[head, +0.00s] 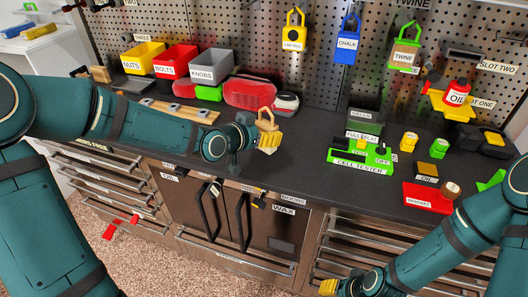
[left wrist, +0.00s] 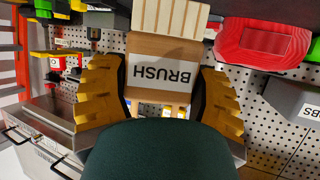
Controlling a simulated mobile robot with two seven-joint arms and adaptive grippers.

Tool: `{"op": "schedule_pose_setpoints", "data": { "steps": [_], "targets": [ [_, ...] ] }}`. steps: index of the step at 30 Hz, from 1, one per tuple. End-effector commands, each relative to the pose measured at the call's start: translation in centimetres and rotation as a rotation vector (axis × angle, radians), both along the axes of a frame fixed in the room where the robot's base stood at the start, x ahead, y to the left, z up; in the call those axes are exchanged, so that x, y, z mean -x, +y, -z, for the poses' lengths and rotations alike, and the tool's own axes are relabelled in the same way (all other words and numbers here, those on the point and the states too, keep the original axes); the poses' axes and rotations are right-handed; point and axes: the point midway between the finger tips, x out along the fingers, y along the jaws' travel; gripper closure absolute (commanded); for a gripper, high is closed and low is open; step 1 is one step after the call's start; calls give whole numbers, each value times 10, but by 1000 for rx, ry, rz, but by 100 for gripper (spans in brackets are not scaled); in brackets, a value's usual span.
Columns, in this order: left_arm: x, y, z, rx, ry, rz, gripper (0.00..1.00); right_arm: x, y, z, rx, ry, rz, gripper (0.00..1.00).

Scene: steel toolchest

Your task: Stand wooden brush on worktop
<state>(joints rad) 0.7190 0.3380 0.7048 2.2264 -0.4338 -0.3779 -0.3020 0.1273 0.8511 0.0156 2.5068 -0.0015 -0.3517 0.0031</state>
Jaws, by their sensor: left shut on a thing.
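The wooden brush (head: 266,120) is upright at the end of my left arm, near the middle of the head view. My left gripper (head: 268,141) is shut on it. In the left wrist view, the yellow fingers sit on both sides of the brush's wooden block (left wrist: 161,70), with its BRUSH label upside down and pale bristles at the top. The dark worktop (head: 310,128) lies behind and around the brush; I cannot tell whether they touch. My right gripper (head: 328,287) is low in front of the drawers, its yellow fingers only partly visible.
A red case (head: 249,92) and bins stand at the back left of the worktop. A green cell tester (head: 361,155) and a red tray (head: 428,198) are to the right. The worktop between brush and tester is clear. Cabinet doors (head: 237,215) are below.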

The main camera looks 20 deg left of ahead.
Motion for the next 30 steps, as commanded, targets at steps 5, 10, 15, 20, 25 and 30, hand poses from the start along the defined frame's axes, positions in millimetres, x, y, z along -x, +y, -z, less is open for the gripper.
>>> {"op": "schedule_pose_setpoints", "data": {
  "steps": [5,10,15,20,25,30],
  "targets": [
    [0,0,13,1,-1,0,74,-1,0,5,0,-2,1,53],
    [0,0,34,2,1,0,74,-2,0,12,1,-5,1,53],
    [0,0,49,0,-1,0,74,-3,0,16,2,-8,2,53],
    [0,0,47,0,-2,-1,74,-3,0,15,2,-8,2,53],
    [0,0,51,0,-2,-1,74,-4,-1,19,2,-9,2,53],
    [0,0,51,0,-1,-1,0,-4,-1,18,2,-9,3,53]
  ]
}}
